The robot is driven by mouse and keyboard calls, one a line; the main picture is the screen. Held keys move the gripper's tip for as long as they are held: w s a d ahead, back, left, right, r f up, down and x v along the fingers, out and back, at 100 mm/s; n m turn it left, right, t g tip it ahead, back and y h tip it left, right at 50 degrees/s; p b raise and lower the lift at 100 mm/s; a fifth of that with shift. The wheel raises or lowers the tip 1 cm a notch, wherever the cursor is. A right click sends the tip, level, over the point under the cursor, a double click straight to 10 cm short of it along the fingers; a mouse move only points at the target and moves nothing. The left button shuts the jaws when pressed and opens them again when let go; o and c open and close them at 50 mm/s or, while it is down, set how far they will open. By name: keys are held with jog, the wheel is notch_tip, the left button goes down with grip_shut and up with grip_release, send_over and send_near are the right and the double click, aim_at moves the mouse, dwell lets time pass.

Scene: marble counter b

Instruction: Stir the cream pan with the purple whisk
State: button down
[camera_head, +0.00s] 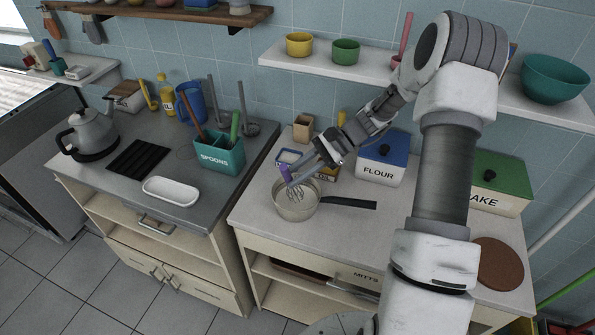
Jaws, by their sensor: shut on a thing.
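The cream pan (278,207) sits on the pale counter right of the gap between the counters, its dark handle (348,203) pointing right. The whisk has a purple handle (285,173) and wire loops (296,193). My gripper (287,167) is shut on the purple handle above the pan. The whisk is tilted, with its loops down inside the pan's rim. Whether the wires touch the pan's bottom cannot be told. My arm comes in from the right and hides part of the counter behind.
A flour box (381,170) with a blue lid and a green-lidded box (497,190) stand behind at right. A wooden block (303,128) stands behind the pan. A teal spoons holder (219,156) and white dish (171,191) are on the left counter. Counter in front of the pan handle is clear.

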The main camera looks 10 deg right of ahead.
notch_tip(320, 180, up, 8)
jog(key=s+a+p, duration=0.1)
jog(key=s+p, duration=0.1)
jog(key=p, duration=0.3)
jog(key=shift+s+a+f, duration=0.2)
jog(key=shift+s+a, duration=0.1)
jog(key=shift+a, duration=0.05)
dwell(0.4)
jog(key=shift+r, duration=0.1)
notch_tip(320, 180, up, 5)
jog(key=p, duration=0.4)
dwell(0.5)
